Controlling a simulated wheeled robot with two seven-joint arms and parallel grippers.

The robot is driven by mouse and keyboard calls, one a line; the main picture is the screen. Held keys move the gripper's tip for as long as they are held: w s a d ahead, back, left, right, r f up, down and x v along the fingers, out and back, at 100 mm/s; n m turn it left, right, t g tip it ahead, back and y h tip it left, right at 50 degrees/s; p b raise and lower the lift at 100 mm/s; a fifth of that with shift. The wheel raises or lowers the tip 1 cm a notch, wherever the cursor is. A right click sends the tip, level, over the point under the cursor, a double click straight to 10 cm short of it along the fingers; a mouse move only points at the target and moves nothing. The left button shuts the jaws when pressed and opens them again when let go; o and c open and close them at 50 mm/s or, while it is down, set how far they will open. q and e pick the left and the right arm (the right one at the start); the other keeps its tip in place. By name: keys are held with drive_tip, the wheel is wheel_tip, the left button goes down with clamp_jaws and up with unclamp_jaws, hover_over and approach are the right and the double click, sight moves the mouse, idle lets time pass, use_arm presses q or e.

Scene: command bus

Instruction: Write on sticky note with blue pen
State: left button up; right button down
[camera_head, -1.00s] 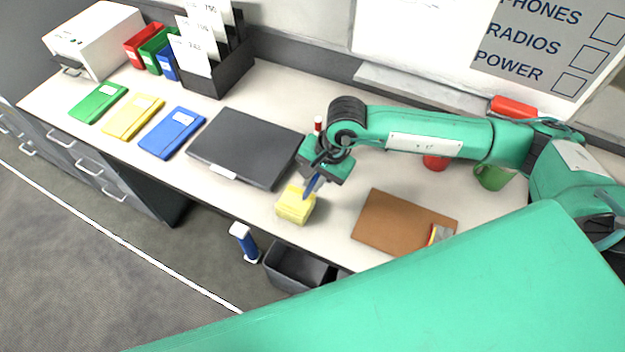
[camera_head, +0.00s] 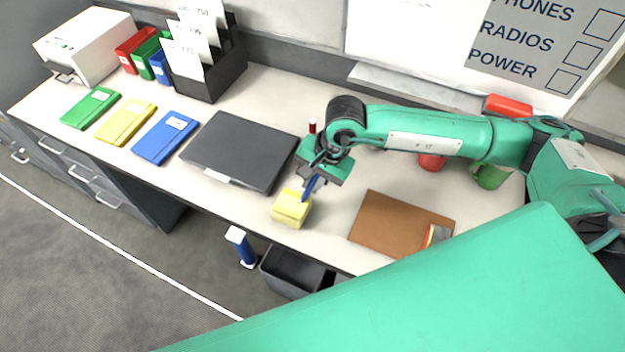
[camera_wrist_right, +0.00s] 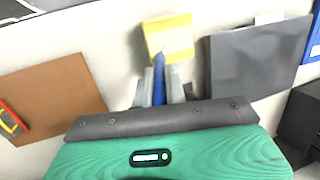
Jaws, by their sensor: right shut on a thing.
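The yellow sticky note pad (camera_head: 290,210) lies on the desk near its front edge, right of the dark grey folder. It also shows in the right wrist view (camera_wrist_right: 170,36), straight ahead of the fingers. My right gripper (camera_head: 316,179) is shut on the blue pen (camera_head: 309,190), which points down toward the pad. In the right wrist view the pen (camera_wrist_right: 159,70) sits between the two grey fingers, with its tip at the pad's near edge. I cannot tell whether the tip touches the paper. My left gripper is not in view.
A dark grey folder (camera_head: 240,150) lies left of the pad. A brown clipboard (camera_head: 385,222) lies to its right. Red (camera_head: 432,161) and green (camera_head: 489,175) mugs stand behind the clipboard. A bin (camera_head: 290,268) and a blue-white bottle-like object (camera_head: 241,247) are below the desk front.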

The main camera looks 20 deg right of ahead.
drive_tip(key=shift+r, duration=0.1)
drive_tip(key=shift+r+p, duration=0.8)
drive_tip(key=shift+r, duration=2.4)
drive_tip(key=shift+d, duration=0.1)
